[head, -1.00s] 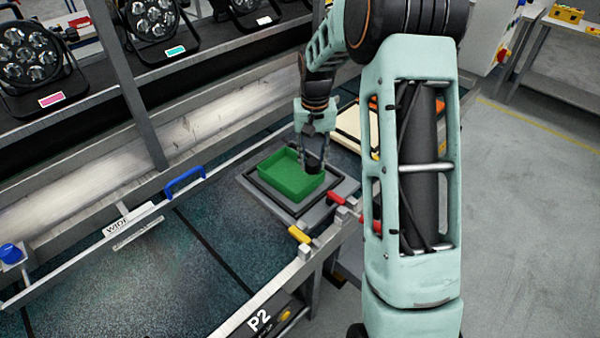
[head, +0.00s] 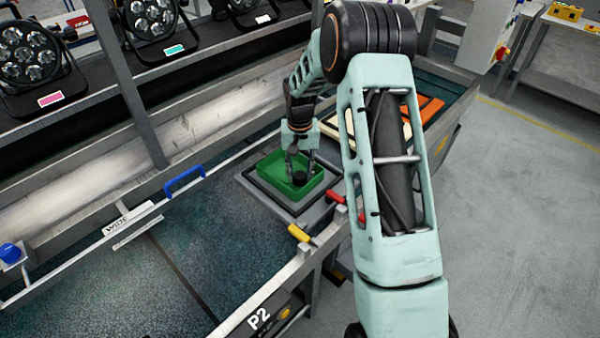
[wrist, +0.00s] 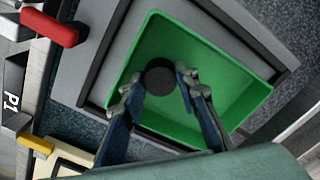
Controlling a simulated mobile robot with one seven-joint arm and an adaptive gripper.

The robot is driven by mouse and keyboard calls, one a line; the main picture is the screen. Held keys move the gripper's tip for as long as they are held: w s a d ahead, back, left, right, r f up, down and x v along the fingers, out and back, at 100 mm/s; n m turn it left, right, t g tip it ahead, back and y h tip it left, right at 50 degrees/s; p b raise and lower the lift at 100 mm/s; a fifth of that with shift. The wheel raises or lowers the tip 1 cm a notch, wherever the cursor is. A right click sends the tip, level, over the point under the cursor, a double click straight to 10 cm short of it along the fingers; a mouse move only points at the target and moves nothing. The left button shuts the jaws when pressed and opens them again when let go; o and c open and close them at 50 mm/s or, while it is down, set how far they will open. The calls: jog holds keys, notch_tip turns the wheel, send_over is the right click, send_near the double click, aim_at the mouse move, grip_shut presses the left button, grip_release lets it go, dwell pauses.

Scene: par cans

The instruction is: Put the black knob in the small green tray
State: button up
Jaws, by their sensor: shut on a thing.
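The small green tray (head: 268,168) sits in a dark frame on a grey plate on the bench. In the wrist view the tray (wrist: 150,45) fills the middle. The black knob (head: 299,178) is between the fingertips of my gripper (head: 298,169), over the inside of the tray. In the wrist view my gripper (wrist: 160,85) is shut on the knob (wrist: 160,77), with a finger on each side. I cannot tell whether the knob touches the tray floor.
Red (head: 337,198) and yellow (head: 299,233) handles stick out at the bench's front edge near the tray. A blue handle (head: 184,182) is to the left. Orange and cream pieces (head: 420,108) lie behind my arm. Stage lamps (head: 150,20) stand at the back.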

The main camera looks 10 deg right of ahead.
aim_at(300, 174)
jog(key=shift+f, duration=0.2)
jog(key=o, duration=0.9)
jog(key=shift+r, duration=0.1)
notch_tip(300, 174, up, 12)
jog(key=shift+r, duration=0.15)
